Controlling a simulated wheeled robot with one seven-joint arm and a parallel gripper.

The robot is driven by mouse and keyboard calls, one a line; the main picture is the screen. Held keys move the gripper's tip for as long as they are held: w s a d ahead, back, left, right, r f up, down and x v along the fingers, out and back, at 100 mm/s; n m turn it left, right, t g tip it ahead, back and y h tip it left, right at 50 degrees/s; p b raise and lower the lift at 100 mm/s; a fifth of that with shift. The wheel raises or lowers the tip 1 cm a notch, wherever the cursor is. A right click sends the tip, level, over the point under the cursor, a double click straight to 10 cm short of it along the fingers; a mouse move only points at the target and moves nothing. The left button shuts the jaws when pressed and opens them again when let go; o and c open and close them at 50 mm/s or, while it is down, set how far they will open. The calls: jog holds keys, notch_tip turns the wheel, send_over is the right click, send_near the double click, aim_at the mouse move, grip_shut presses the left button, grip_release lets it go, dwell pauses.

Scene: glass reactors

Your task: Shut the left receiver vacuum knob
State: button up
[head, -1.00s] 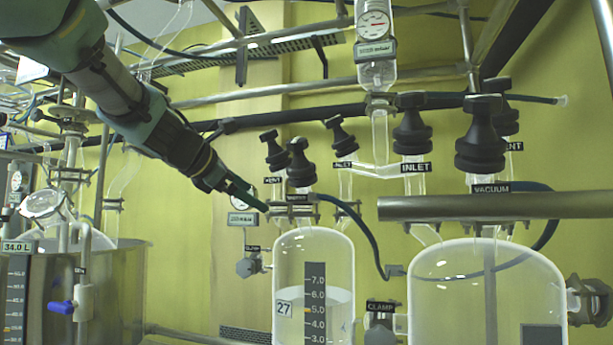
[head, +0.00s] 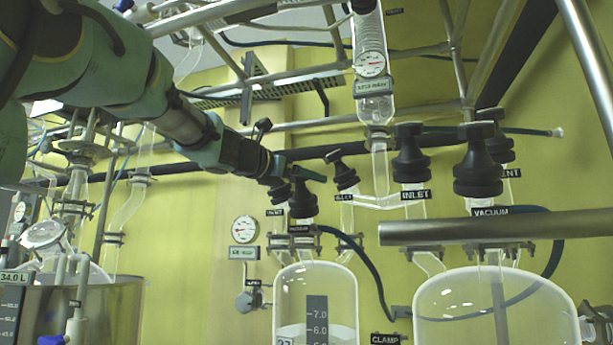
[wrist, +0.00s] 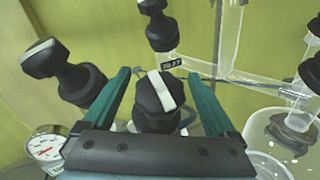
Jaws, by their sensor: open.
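The left receiver (head: 316,290) is a clear glass vessel with a level scale. Its black vacuum knob (head: 303,200) stands above a small label at the front of the cluster. My gripper (head: 309,174) is at the top of this knob in the head view. In the wrist view my gripper (wrist: 158,76) is open, with one green finger on each side of the black vacuum knob (wrist: 158,108). A white stripe runs across the knob's top, slightly tilted from the fingers' direction. Whether the fingers touch the knob cannot be told.
The left receiver's vent knob (head: 278,191) is close on the left and its inlet knob (head: 343,173) on the right. The right receiver (head: 495,305) has its own vacuum knob (head: 477,165). A steel rail (head: 480,231) crosses in front. A gauge (head: 245,229) hangs at left.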

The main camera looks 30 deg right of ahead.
jog(key=shift+w+d, duration=0.2)
jog(key=shift+d, duration=0.35)
jog(key=c, duration=1.4)
jog(key=shift+m+g+p, duration=0.35)
jog(key=shift+m+g, duration=0.15)
